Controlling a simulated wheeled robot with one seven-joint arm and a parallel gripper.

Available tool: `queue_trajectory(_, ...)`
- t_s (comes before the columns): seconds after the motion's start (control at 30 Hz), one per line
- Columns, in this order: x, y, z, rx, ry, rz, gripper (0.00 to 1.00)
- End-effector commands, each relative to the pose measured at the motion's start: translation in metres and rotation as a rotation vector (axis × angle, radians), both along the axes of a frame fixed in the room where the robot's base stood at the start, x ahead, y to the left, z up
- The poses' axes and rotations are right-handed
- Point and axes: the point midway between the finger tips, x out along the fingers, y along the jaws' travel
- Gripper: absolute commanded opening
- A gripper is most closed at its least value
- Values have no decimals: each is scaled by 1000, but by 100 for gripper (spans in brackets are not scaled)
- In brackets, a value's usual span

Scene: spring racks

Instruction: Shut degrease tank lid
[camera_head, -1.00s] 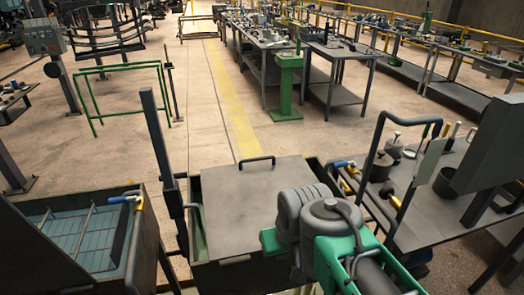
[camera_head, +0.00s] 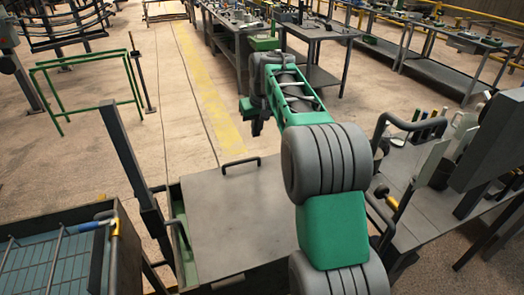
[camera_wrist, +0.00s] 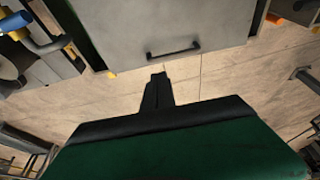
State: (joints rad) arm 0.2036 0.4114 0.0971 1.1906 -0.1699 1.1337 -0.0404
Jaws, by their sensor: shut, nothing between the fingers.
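The degrease tank lid (camera_head: 232,222) is a flat grey plate over the tank, with a dark bar handle (camera_head: 240,164) at its far edge. A green strip of the tank (camera_head: 180,225) shows along its left side. I cannot tell whether the lid sits fully flat. My gripper (camera_head: 257,130) is shut and empty, pointing down beyond the lid's far edge, apart from the handle. In the wrist view the gripper (camera_wrist: 157,80) shows just below the lid (camera_wrist: 165,22) and its handle (camera_wrist: 173,51). My arm hides the lid's right part.
A tank with a rack in blue liquid (camera_head: 45,265) stands at left. A dark upright post (camera_head: 125,150) stands by the lid's left side. At right is a bench (camera_head: 400,170) with tools and pots. A green frame (camera_head: 85,85) stands at back left. Open floor lies beyond the lid.

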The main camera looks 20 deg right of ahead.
Motion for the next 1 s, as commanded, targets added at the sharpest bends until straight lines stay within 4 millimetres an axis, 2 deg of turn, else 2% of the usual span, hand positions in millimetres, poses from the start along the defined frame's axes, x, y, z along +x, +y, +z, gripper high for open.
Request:
queue_trajectory(0.03, 21, -16, -12, -1, 9, -4, 0)
queue_trajectory(0.1, 41, -32, -25, -3, 11, -5, 0)
queue_trajectory(0.2, 58, -49, -39, -7, 11, -4, 0)
queue_trajectory(0.47, 71, -56, -60, -8, 12, -4, 0)
queue_trajectory(0.87, 95, -56, -140, -8, 14, -4, 0)
queue_trajectory(1.0, 96, -56, -163, -9, 13, -3, 0)
